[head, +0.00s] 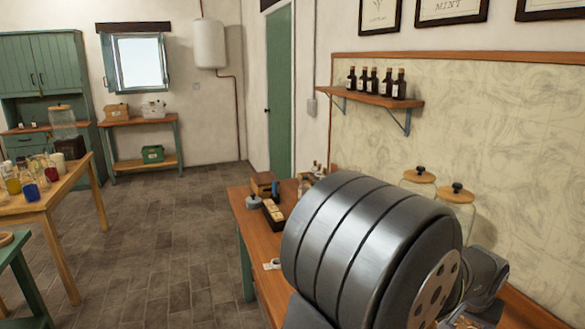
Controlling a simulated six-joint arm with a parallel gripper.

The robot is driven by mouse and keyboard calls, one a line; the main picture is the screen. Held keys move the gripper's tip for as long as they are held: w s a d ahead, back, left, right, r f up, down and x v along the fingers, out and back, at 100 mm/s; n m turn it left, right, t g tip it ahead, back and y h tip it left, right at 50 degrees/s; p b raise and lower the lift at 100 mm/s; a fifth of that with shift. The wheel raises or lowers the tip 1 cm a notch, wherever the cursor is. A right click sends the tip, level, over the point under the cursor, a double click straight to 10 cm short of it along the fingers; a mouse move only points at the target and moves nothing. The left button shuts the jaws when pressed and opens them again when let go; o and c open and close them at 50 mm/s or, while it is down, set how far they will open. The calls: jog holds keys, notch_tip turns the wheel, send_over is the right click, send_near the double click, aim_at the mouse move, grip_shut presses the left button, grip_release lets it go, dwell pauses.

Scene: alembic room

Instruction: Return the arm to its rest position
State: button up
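My arm's large grey ribbed link fills the lower middle of the head view, very close to the camera. A perforated round plate and darker jointed parts of the arm show at its lower right. My gripper cannot be made out in this view. The arm hides much of the wooden workbench (253,226) along the right wall.
On the bench's far end are a small box (263,184), a dark tray (272,213) and a small pot. Lidded glass jars (457,208) stand behind the arm. A shelf (380,97) holds several dark bottles. The tiled floor (165,240) to the left is clear.

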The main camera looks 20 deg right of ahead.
jog(key=x, duration=1)
jog(key=shift+f, duration=0.2)
notch_tip(320, 180, up, 5)
jog(key=shift+s+f, duration=0.1)
jog(key=shift+f, duration=0.05)
jog(key=s+a+r, duration=0.2)
jog(key=s+r, duration=0.5)
jog(key=s, duration=0.5)
jog(key=n, duration=0.3)
send_over(464, 325)
jog(key=w+a, duration=1)
jog(key=w, duration=0.2)
jog(key=shift+w+a+r+t+y, duration=0.15)
jog(key=shift+a+r+t+y, duration=0.05)
jog(key=shift+r+t+y, duration=0.15)
